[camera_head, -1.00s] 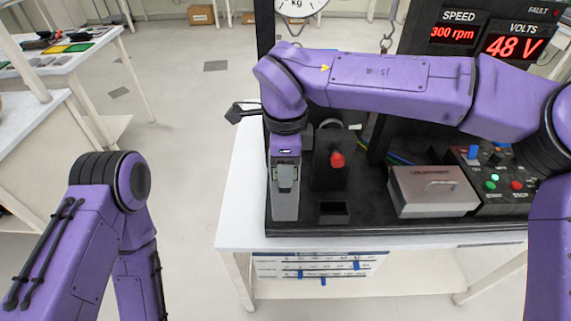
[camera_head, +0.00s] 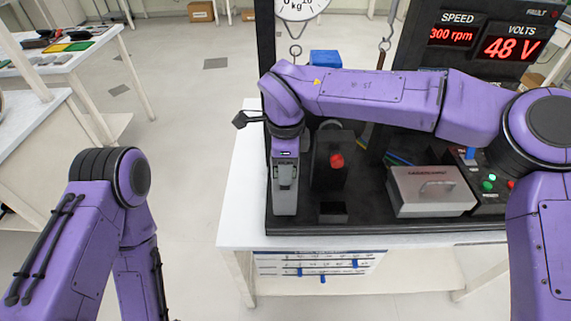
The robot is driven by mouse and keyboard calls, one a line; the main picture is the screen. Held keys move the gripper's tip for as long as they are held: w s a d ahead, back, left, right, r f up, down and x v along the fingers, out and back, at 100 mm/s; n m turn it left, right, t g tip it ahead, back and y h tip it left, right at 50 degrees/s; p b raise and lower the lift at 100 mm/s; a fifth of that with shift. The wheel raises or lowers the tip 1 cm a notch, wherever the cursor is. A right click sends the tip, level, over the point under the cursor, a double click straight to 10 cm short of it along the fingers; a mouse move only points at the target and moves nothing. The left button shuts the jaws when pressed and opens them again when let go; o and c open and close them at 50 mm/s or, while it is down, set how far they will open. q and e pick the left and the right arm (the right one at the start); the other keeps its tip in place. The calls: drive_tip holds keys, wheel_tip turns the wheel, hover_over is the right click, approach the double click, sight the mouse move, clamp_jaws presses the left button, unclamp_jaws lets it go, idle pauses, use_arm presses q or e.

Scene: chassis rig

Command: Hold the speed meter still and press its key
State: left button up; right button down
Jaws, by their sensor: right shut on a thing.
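My right arm reaches in from the right, and its gripper (camera_head: 285,200) points down over the left end of the black rig. The gripper is shut; its body hides most of what it holds, which I take to be the speed meter, though I cannot make out its face or key. Beside it, to the right, stands a black block with a red tip (camera_head: 336,160). A speed panel (camera_head: 453,33) at the back reads 300 rpm, with a 48 V panel (camera_head: 512,47) beside it. My left arm is at lower left; its gripper is out of view.
The black rig base (camera_head: 380,226) stands on a white table (camera_head: 240,230). A grey metal box (camera_head: 430,190) and a control box with coloured buttons (camera_head: 488,186) stand to the right. A scale dial (camera_head: 298,8) and hooks hang above. A blue object (camera_head: 325,57) shows behind my arm.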

drive_tip(key=shift+w+f+p, duration=0.5)
drive_tip(key=shift+w+f, duration=0.55)
drive_tip(key=shift+w, duration=0.1)
drive_tip(key=shift+s+f, duration=0.1)
idle(0.5)
